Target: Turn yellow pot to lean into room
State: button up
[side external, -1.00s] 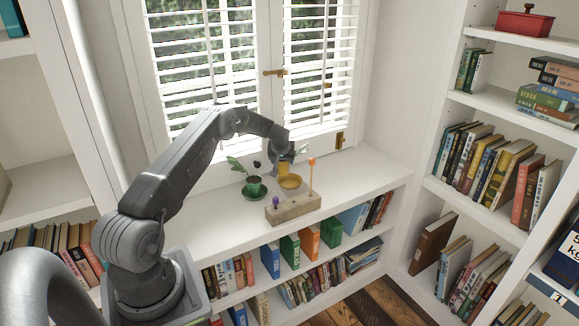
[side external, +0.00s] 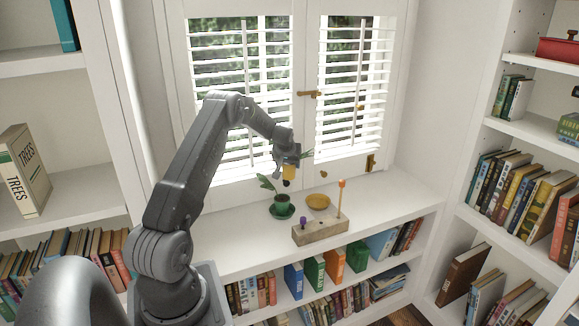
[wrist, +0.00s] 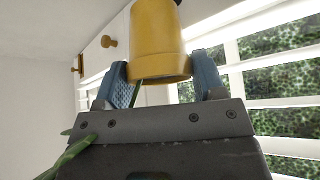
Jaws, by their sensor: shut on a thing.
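My gripper (side external: 288,158) is shut on the yellow pot (side external: 289,172) and holds it in the air above the sill. In the wrist view, the blue fingers grip the yellow pot (wrist: 158,40) near its rim. A green stem runs beside one finger, and green leaves show at lower left. The yellow saucer (side external: 318,201) lies empty on the white sill, below and right of the held pot. The way the plant leans is hard to tell, as my gripper hides part of it.
A green pot (side external: 281,208) with a leafy plant stands on a green saucer, just below the held pot. A wooden block (side external: 320,230) with a purple peg and a tall orange-tipped peg sits in front. The shuttered window (side external: 240,90) is close behind. The sill's right end (side external: 400,195) is clear.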

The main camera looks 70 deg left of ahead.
jog(key=shift+r, duration=0.65)
jog(key=shift+w+d+f+m+t+h, duration=0.3)
jog(key=shift+w+d+f+m, duration=0.45)
jog(key=shift+w+f, duration=1.3)
jog(key=shift+w+d+f+m+t+h, duration=0.3)
jog(key=shift+w+d+f+m, duration=0.4)
jog(key=shift+w+f, duration=1.25)
jog(key=shift+w+d+f+m+t+h, duration=0.3)
jog(key=shift+w+d+f+m, duration=0.75)
jog(key=shift+f, duration=1.65)
jog(key=shift+w+a+n, duration=0.3)
jog(key=shift+a, duration=0.1)
jog(key=o, duration=1.3)
jog(key=shift+f, duration=0.1)
jog(key=shift+c, duration=0.2)
jog(key=shift+s, duration=0.1)
